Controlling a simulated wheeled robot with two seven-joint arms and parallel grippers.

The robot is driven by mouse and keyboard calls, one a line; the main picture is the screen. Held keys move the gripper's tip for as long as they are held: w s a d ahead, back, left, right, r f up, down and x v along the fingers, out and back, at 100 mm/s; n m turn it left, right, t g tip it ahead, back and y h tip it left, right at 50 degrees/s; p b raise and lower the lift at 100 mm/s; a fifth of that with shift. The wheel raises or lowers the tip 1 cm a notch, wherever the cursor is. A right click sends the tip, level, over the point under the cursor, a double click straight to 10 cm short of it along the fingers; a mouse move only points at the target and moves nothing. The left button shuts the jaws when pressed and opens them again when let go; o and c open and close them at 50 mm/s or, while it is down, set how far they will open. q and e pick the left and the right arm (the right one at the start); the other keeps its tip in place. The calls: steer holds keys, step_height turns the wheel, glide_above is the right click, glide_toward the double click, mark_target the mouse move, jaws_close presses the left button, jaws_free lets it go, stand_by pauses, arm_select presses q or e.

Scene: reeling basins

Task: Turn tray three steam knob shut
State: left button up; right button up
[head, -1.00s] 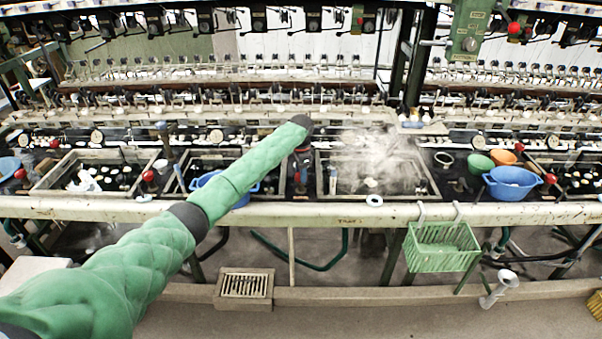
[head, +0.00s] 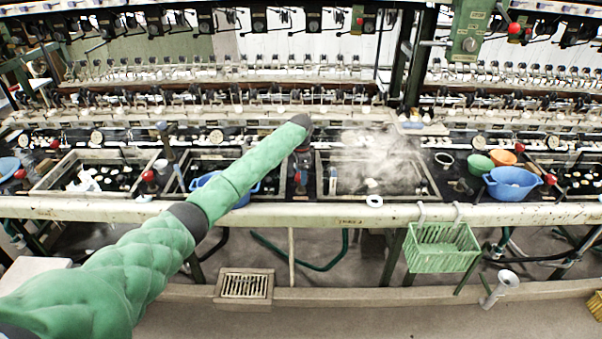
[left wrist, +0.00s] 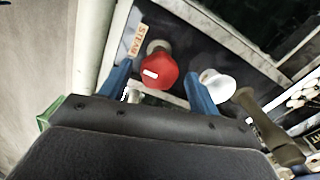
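The red steam knob (left wrist: 158,71) with a white mark shows in the left wrist view, beside a label reading STEAM (left wrist: 137,40). My left gripper (left wrist: 160,82) is open, with one blue finger on each side of the knob and narrow gaps between. Whether the fingers reach down around it or stay above it, I cannot tell. In the head view my left arm reaches to the left side of the steaming basin (head: 432,178), and the gripper and knob are mostly hidden there. The bench front below that basin carries a tray label (head: 350,221), too small to read surely. My right gripper is not in view.
A white knob (left wrist: 217,84) stands just right of the right finger in the left wrist view. A blue bowl (head: 512,184) and a green basket (head: 443,247) are to the right. Another red knob (head: 149,176) is farther left. Steam drifts over the basin.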

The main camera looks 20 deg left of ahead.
arm_select(q)
steer(key=shift+r, duration=0.2)
step_height(320, 180, up, 6)
steer(key=b, duration=0.3)
steer(key=shift+r, duration=0.65)
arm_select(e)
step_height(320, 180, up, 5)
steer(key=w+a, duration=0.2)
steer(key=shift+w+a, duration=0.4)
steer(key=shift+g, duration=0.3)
